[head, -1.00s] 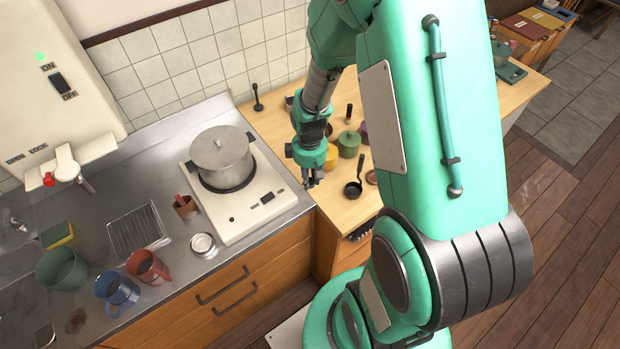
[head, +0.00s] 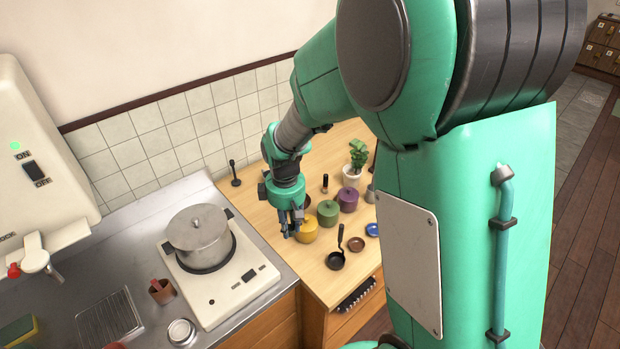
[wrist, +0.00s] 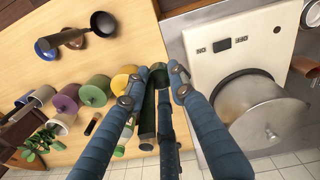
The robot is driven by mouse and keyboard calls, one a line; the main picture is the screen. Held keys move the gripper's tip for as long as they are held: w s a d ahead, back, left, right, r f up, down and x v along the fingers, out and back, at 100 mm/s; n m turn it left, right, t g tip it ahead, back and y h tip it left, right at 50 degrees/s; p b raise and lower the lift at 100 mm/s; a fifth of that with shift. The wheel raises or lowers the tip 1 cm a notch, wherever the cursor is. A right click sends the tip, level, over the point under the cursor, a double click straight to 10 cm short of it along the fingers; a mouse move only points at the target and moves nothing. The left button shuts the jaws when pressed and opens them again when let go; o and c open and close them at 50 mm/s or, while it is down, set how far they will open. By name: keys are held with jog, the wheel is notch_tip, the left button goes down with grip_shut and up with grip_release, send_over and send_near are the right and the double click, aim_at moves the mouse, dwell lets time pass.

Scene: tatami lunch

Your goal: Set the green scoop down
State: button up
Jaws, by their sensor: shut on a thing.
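My gripper (head: 291,232) is over the left part of the wooden counter, just left of the yellow lidded pot. The wrist view shows its blue-grey fingers closed around the green scoop (wrist: 148,118), with the dark green handle running down between them and a rounded dark green end near the fingertips. Fingers hide part of the scoop.
Yellow (head: 306,231), green (head: 328,213) and purple (head: 347,200) pots stand right of my gripper. A small black pan (head: 336,261) and small saucers lie nearer. The hob (head: 226,291) with its steel pot (head: 200,240) is left. Bare wood (head: 312,275) shows in front.

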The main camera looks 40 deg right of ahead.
notch_tip(320, 180, up, 3)
jog(key=shift+f, duration=0.15)
jog(key=w+d+r+m+p, duration=0.2)
jog(key=w+d+m+p, duration=0.4)
jog(key=w+d, duration=2.1)
jog(key=w+d+f+m, duration=0.2)
jog(key=w+d+f, duration=0.15)
jog(key=d, duration=0.45)
notch_tip(320, 180, down, 10)
jog(key=shift+w, duration=0.3)
jog(key=shift+d, duration=0.1)
jog(key=shift+f, duration=3.05)
